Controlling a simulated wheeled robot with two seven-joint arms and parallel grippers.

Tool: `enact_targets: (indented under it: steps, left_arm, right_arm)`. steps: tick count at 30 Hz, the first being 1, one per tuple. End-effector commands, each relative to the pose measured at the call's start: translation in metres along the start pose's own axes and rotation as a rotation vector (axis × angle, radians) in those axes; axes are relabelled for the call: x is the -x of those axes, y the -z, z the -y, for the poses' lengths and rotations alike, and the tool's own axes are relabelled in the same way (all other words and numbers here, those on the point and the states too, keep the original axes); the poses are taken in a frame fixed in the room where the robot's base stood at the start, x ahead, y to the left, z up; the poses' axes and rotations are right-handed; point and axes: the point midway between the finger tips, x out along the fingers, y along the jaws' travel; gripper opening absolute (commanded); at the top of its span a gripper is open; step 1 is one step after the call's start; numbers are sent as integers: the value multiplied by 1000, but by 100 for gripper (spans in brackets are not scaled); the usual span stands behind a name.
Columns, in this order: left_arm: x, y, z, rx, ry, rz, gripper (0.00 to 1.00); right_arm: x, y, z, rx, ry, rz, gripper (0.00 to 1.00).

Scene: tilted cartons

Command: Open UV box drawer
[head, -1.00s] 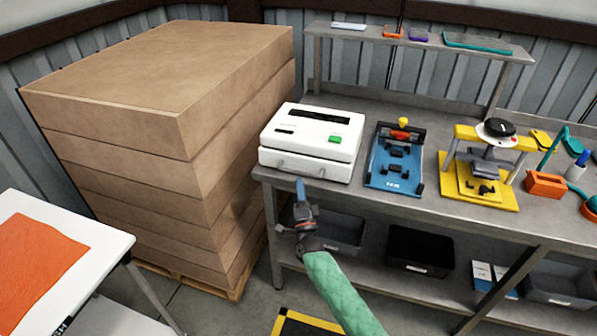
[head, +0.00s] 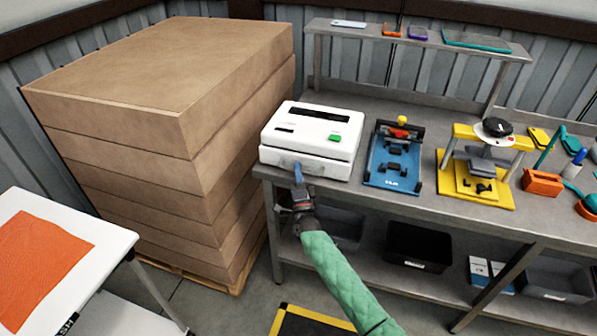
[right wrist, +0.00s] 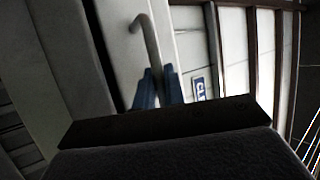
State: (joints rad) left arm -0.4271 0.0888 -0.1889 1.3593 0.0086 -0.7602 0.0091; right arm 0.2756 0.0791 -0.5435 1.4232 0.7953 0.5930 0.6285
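The UV box (head: 313,131) is a white box with a green button on the left part of the workbench. Its drawer (head: 299,164) at the front base looks closed, and its handle is partly hidden by my right gripper in the head view. My right gripper (head: 297,168) is at the drawer front. In the right wrist view its two blue fingers (right wrist: 159,85) stand close together, with the grey handle (right wrist: 149,38) running down between the tips and seeming pinched there. My left gripper is out of view.
A tall carton stack (head: 170,120) stands close left of the bench (head: 455,205). A blue fixture (head: 394,170) and a yellow press (head: 480,190) stand right of the box. A white table (head: 105,240) with an orange sheet is at lower left.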

Motion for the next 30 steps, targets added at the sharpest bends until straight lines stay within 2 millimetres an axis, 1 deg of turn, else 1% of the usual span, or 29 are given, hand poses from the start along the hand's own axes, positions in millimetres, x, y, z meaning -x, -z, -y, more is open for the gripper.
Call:
enact_targets:
  steps: [8,11,13,17,24,30]
  left_arm:
    - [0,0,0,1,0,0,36]
    - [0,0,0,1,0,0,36]
    - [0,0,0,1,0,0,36]
    - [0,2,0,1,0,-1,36]
    - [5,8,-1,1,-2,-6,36]
    - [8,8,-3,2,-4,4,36]
  right_arm:
    - [3,-1,1,0,-1,0,0]
    - [9,-4,6,0,-1,0,0]
    - [17,-7,10,-1,-2,0,0]
    - [38,-16,24,-3,-3,-1,0]
    - [85,-36,57,-1,-3,0,0]
    - [120,-51,83,-1,-3,-1,0]
